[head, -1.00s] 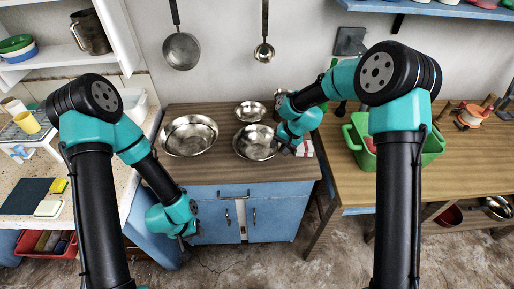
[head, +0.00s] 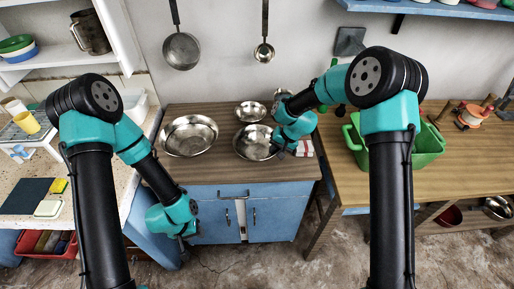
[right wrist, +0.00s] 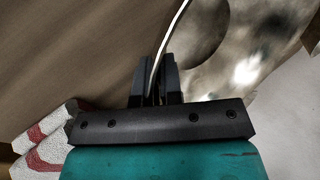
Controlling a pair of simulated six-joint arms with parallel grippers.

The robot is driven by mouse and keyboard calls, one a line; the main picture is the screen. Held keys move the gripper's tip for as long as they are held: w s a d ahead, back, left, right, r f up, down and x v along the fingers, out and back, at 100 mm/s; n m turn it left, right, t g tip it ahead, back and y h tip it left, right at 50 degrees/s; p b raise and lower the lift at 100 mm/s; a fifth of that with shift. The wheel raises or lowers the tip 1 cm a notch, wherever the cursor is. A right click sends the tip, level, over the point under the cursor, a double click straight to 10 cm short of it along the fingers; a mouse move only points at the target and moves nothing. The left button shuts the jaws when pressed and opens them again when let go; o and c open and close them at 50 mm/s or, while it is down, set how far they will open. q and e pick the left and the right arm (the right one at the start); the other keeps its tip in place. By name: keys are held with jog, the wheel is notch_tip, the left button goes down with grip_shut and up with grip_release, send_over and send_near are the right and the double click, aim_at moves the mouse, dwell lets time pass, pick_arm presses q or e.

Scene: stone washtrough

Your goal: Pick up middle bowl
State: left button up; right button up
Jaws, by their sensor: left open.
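The middle bowl (head: 252,144) is a shiny metal bowl on the wooden counter, right of a larger metal bowl (head: 189,136) and in front of a small one (head: 250,111). My right gripper (head: 283,148) is at its right edge. In the right wrist view the two fingers (right wrist: 156,90) are close together on either side of the rim of the middle bowl (right wrist: 222,62), and seem shut on it. The bowl looks level and still on the counter. My left gripper (head: 184,240) hangs low in front of the blue cabinet, empty and away from the bowls.
Another metal vessel (head: 281,94) is partly hidden behind my right arm. A red and white cloth (head: 304,148) lies right of the right gripper. A green basket (head: 428,146) stands on the right table. Pans hang on the wall. The counter's front strip is clear.

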grip_shut()
jog(key=shift+r, duration=0.9)
notch_tip(320, 180, up, 2)
jog(key=shift+s, duration=0.15)
jog(key=s+a+r, duration=0.1)
jog(key=s, duration=1.4)
jog(key=shift+s+a, duration=0.3)
jog(key=shift+a, duration=0.1)
jog(key=shift+r, duration=0.1)
